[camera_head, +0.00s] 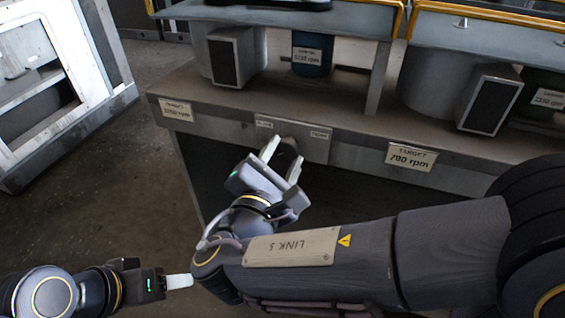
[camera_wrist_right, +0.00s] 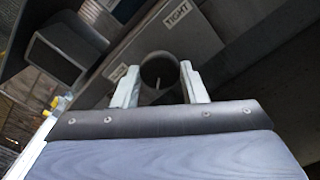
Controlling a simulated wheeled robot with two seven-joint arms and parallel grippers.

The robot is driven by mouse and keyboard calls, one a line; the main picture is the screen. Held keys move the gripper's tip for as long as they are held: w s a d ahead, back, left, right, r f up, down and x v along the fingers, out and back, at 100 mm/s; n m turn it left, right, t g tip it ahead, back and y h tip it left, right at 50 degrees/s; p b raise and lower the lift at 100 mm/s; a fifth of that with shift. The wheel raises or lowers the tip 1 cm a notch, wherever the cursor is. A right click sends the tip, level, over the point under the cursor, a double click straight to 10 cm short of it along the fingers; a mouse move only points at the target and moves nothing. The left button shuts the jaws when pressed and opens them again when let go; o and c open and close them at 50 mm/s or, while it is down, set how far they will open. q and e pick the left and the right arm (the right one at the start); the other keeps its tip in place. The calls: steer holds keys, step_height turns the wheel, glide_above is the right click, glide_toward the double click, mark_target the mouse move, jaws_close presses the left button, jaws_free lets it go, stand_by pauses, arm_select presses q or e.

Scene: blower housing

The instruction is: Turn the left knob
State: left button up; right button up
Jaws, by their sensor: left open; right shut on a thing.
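A round dark knob (camera_head: 288,146) sits on a light metal panel (camera_head: 317,147) on the bench's front edge. It is the only knob I see. My right gripper (camera_head: 281,157) reaches up to it with one finger on each side. My left gripper (camera_head: 180,282) is low at the left, open and empty, away from the bench.
The panel has a label reading TIGHT (camera_wrist_right: 177,14) and another partly hidden. Target signs hang at left (camera_head: 176,109) and right (camera_head: 411,156), the right one reading 700 rpm. Grey blower housings (camera_head: 232,55) stand on the bench (camera_head: 350,120). Floor at left is clear.

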steer(key=shift+f, duration=0.1)
stand_by(0.5)
steer(key=o, duration=1)
steer(key=shift+c, duration=0.2)
steer(key=shift+s+a, duration=0.25)
steer(key=shift+s, duration=0.25)
steer(key=p+v, duration=0.1)
steer(key=v, duration=0.5)
steer(key=shift+s, duration=0.4)
